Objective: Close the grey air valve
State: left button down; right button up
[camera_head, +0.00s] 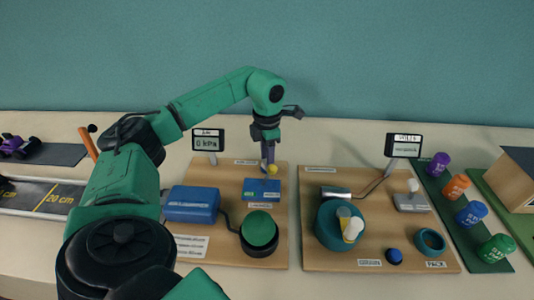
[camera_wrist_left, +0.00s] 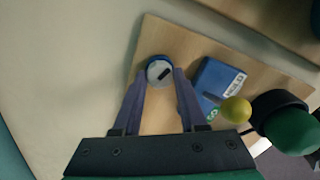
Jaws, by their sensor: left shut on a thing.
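The grey air valve (camera_wrist_left: 159,71) is a round grey knob with a dark bar mark on top and a blue rim. It sits on a wooden board (camera_wrist_left: 152,37). My left gripper (camera_wrist_left: 161,78) is shut on it, one finger at each side, in the left wrist view. In the head view my left gripper (camera_head: 267,161) points down at the back of the left board, and the valve cannot be made out there. My right gripper is not in view.
Close by stands a blue box (camera_head: 262,190) with a yellow ball lever (camera_head: 272,169). A 0 kPa display (camera_head: 207,140), a larger blue box (camera_head: 192,204) and a green dome (camera_head: 259,229) are on the left. A second board (camera_head: 318,257) holds a teal pot (camera_head: 332,226).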

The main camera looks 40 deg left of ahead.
pick_arm(q)
jog(key=m+p, duration=0.1)
jog(key=m, duration=0.5)
jog(key=shift+w+r, duration=0.1)
jog(key=shift+r, duration=0.05)
jog(key=m, duration=0.4)
jog(key=shift+p, duration=0.4)
jog(key=shift+m, duration=1.9)
jog(key=shift+c, duration=2.3)
grip_release()
